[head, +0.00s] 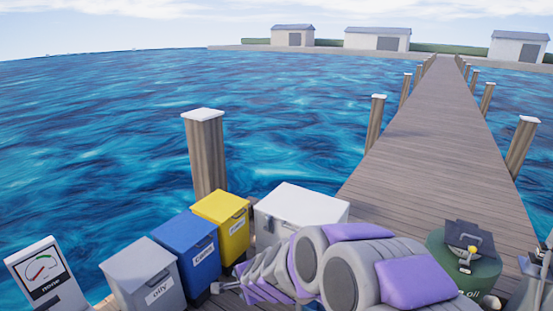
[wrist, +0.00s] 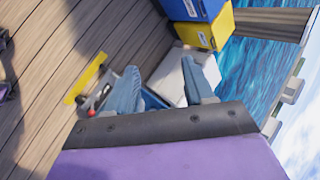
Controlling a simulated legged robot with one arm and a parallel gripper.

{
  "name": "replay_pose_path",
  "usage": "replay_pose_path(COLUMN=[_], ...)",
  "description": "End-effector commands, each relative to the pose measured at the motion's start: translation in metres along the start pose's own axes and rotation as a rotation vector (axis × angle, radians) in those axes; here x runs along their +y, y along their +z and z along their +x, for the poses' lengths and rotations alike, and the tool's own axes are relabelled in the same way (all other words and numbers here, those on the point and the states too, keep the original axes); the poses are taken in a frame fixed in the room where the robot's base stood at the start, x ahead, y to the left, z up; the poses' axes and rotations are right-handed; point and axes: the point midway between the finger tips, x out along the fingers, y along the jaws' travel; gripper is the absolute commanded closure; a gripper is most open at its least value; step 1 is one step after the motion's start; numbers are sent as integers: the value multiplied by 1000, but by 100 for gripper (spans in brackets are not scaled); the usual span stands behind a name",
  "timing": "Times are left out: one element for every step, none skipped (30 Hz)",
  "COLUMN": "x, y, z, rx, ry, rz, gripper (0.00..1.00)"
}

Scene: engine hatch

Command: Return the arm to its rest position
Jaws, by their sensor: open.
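My arm (head: 345,265), grey with purple panels, stretches across the bottom of the head view toward the bins at the left. My gripper (wrist: 165,72) shows in the wrist view with its two blue-grey fingers spread apart. No object is held between them. Beyond the fingers lie the planks and a white box (wrist: 170,80). In the head view the fingers are small and partly hidden by the arm, near the front of the bins.
A grey bin (head: 140,277), a blue bin (head: 187,248), a yellow bin (head: 222,222) and a white chest (head: 298,207) line the dock edge. A gauge (head: 45,275) stands left, a green drum (head: 468,270) right. The long pier (head: 440,120) is clear. A yellow-handled item (wrist: 88,78) lies by the fingers.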

Motion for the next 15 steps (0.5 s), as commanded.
replay_pose_path(x=[1,5,12,17,24,32,40,48,59,68,78,91,103,114,130], y=[2,4,8,10,13,15,17,18,18,18,18,18,17,16,13], z=[-22,-33,-48,-59,-69,-84,-95,-105,-121,-132,-143,-158,-169,-180,-196], rx=[-33,-54,-83,-100,-121,-142,-161,-175,-195,-208,-224,-241,-255,-269,-285], ry=[8,22,41,56,75,96,116,135,162,183,209,240,267,296,333], rz=[-66,-110,-170,-213,-258,-316,-358,-401,-457,-499,-536,-587,-623,-659,-703], gripper=[47,47,47,47,47,47,47,47,47,47,47,47,47,47,47])
